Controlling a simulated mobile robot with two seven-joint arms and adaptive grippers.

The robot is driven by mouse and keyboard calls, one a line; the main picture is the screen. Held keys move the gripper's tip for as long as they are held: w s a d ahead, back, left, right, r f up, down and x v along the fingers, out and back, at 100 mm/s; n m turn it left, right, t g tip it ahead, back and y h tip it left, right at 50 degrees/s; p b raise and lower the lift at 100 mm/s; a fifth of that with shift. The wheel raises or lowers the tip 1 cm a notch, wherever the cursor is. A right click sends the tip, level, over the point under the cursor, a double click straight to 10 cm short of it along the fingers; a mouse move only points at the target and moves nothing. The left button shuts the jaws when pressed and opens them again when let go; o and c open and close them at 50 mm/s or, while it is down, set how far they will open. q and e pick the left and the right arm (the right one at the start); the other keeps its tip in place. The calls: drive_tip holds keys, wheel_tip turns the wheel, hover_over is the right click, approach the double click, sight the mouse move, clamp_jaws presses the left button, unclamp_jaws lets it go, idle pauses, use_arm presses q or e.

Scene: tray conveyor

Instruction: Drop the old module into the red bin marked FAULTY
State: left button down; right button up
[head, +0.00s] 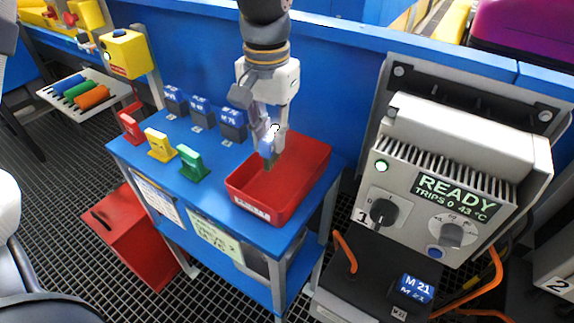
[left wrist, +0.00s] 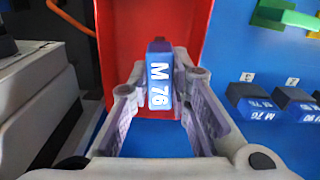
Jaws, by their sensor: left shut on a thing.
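My left gripper (head: 268,148) comes down from the top of the head view and is shut on a blue module (left wrist: 158,88). In the head view the module is partly hidden by the fingers and appears over the rear left part of the open red bin (head: 312,192). How high it hangs is hard to tell. The bin stands on the blue cart top, with a white label too small to read on its front. The bin's red walls also show behind the module in the left wrist view (left wrist: 108,60). My right gripper is not in view.
Several blue modules (head: 233,122) stand along the back of the cart (head: 215,165), left of the bin. Red, yellow and green (head: 193,163) pieces stand at its left. A grey READY unit (head: 455,150) and an M 21 module (head: 414,289) are at right. A slotted red box (head: 122,235) is on the floor.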

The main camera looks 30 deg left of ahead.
use_arm(q)
drive_tip(key=shift+f, duration=1.7)
drive_tip(key=c, duration=1.4)
unclamp_jaws()
wheel_tip(320, 180, up, 12)
drive_tip(key=shift+r, duration=0.1)
